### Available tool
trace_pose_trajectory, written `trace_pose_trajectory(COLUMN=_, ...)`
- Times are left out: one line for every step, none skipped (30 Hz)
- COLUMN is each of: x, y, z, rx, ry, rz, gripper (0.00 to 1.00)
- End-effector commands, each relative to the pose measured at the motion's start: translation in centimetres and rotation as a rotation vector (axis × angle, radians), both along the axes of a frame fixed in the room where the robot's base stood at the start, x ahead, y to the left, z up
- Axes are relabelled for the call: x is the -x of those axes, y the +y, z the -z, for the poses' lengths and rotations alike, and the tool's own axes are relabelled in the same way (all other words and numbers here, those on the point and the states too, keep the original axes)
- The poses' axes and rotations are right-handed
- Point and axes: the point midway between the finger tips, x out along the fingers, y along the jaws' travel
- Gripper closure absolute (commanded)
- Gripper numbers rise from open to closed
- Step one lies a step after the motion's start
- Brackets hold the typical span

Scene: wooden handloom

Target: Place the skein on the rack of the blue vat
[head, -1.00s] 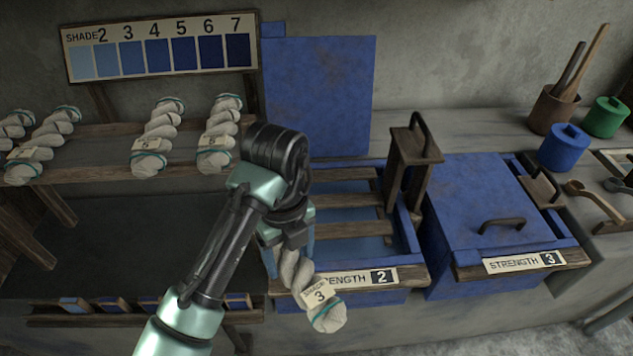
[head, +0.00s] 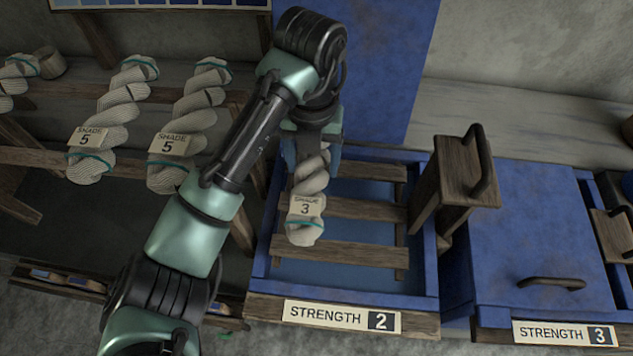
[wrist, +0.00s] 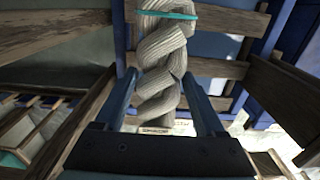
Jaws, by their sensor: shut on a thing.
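A white twisted skein (head: 307,196) with a teal tie and a "SHADE 3" tag hangs from my gripper (head: 312,150). My gripper is shut on its upper part; the skein also shows between the fingers in the wrist view (wrist: 162,62). It is over the left side of the open blue vat (head: 430,270) labelled "STRENGTH 2". The vat's wooden slatted rack (head: 365,211) lies below and behind the skein in the head view. I cannot tell whether the skein touches the slats. Blue liquid or vat floor shows between the slats.
A wooden block with a handle (head: 465,172) stands at the vat's right side. A lidded blue vat (head: 540,235) labelled "STRENGTH 3" is further right. Skeins tagged "SHADE 5" (head: 190,120) lie on a wooden shelf at left. A blue panel (head: 385,70) stands behind.

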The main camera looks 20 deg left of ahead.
Motion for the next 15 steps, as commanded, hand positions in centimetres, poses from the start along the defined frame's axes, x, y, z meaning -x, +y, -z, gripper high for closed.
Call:
trace_pose_trajectory(x=0.0, y=-0.1, z=1.1, rx=0.003, ry=-0.001, rz=-0.001, gripper=0.93)
trace_pose_trajectory(x=0.0, y=-0.1, z=1.4, rx=0.003, ry=-0.001, rz=0.000, gripper=0.93)
trace_pose_trajectory(x=0.0, y=0.0, z=1.7, rx=0.000, ry=-0.002, rz=0.000, gripper=0.93)
trace_pose_trajectory(x=0.0, y=0.0, z=1.9, rx=0.000, ry=-0.002, rz=-0.001, gripper=0.93)
trace_pose_trajectory(x=0.0, y=0.0, z=2.1, rx=-0.001, ry=-0.002, rz=-0.001, gripper=0.93)
trace_pose_trajectory(x=0.0, y=0.0, z=2.5, rx=0.001, ry=0.000, rz=-0.001, gripper=0.93)
trace_pose_trajectory(x=0.0, y=0.0, z=2.9, rx=0.001, ry=0.001, rz=-0.002, gripper=0.93)
trace_pose_trajectory(x=0.0, y=0.0, z=3.4, rx=0.001, ry=0.001, rz=-0.002, gripper=0.93)
trace_pose_trajectory(x=0.0, y=0.0, z=4.1, rx=0.000, ry=0.001, rz=-0.002, gripper=0.93)
trace_pose_trajectory(x=0.0, y=0.0, z=4.7, rx=0.000, ry=0.002, rz=-0.002, gripper=0.93)
trace_pose_trajectory(x=0.0, y=0.0, z=5.2, rx=0.000, ry=0.001, rz=-0.002, gripper=0.93)
trace_pose_trajectory(x=0.0, y=0.0, z=5.8, rx=0.000, ry=0.001, rz=-0.001, gripper=0.93)
trace_pose_trajectory(x=0.0, y=0.0, z=6.2, rx=0.000, ry=0.001, rz=-0.001, gripper=0.93)
trace_pose_trajectory(x=0.0, y=0.0, z=6.5, rx=0.000, ry=0.000, rz=-0.001, gripper=0.93)
trace_pose_trajectory(x=0.0, y=0.0, z=6.8, rx=-0.001, ry=-0.001, rz=-0.002, gripper=0.93)
